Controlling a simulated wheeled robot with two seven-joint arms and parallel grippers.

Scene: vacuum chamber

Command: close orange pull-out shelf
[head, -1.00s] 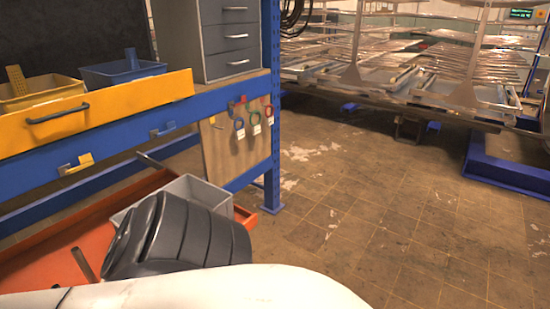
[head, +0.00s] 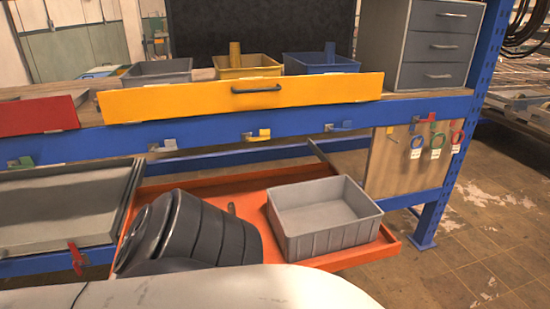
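The orange pull-out shelf (head: 262,182) is pulled out from under the blue-framed workbench, low in the middle of the head view. A grey open bin (head: 325,222) stands on its right part and looks empty. A small dark rod-like item (head: 231,208) shows on the shelf beside the bin. My own dark ribbed part and white body part cover the shelf's left and front areas, so its front edge there is hidden. Neither gripper is in view.
Above are a yellow drawer front (head: 240,97), bins and a grey drawer cabinet (head: 433,45). A grey pull-out tray (head: 60,208) sits left of the shelf. A blue bench leg (head: 430,220) stands at right. Tiled floor (head: 480,240) is clear there.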

